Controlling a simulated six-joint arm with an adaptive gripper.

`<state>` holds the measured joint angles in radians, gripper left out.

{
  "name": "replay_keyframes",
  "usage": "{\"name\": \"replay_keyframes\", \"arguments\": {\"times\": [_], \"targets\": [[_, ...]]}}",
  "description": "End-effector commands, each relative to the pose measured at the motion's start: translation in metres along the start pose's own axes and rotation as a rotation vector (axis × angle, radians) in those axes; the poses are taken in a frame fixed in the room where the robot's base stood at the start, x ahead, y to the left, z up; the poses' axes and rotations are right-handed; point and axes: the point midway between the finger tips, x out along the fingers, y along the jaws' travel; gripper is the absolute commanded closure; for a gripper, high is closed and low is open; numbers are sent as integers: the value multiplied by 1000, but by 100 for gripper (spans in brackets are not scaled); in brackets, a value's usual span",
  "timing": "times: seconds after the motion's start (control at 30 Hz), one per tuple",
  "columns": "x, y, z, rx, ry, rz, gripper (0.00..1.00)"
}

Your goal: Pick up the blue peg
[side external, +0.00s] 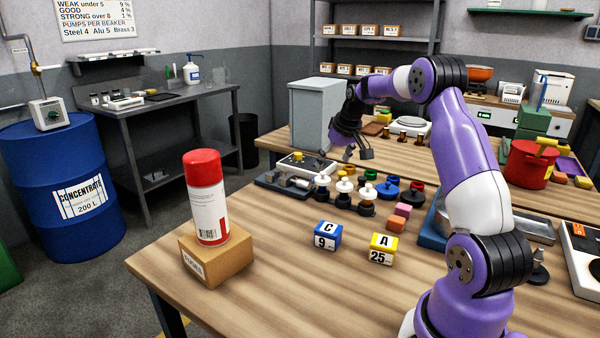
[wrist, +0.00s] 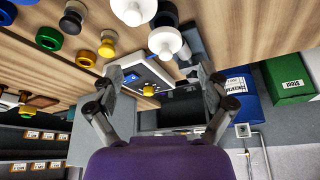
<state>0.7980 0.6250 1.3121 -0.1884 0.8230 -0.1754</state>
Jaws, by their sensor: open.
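My gripper (side external: 352,153) is open above the back of the front table, behind the row of pegs. In the wrist view my gripper (wrist: 160,76) has its two fingers wide apart, with nothing held between them. A blue round piece with a dark part (side external: 388,188) stands among the pegs in the side view, to the right of and nearer than my gripper. In the wrist view a blue piece (wrist: 6,12) is cut off at the upper left. I cannot tell which is the blue peg.
Black, green and red pieces stand close around. A device with a yellow knob (side external: 297,160) lies left of my gripper. Cubes marked C (side external: 327,236) and A (side external: 382,249) sit in front. A red-capped can (side external: 206,195) stands on a box (side external: 217,262).

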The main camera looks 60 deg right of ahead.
Motion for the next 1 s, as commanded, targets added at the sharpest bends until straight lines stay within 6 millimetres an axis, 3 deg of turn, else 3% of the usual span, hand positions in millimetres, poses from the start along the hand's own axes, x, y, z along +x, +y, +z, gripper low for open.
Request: {"name": "replay_keyframes", "arguments": {"times": [0.1, 0.37, 0.6, 0.9, 0.97, 1.0], "targets": [[22, -1, 1, 0, -3, -1, 11], [48, -3, -1, -2, -2, -1, 11], [85, -7, -3, -1, -2, -1, 11], [92, -7, -4, 0, 1, 0, 11], [92, -7, -4, 0, 1, 0, 36], [92, -7, -4, 0, 1, 0, 56]]}}
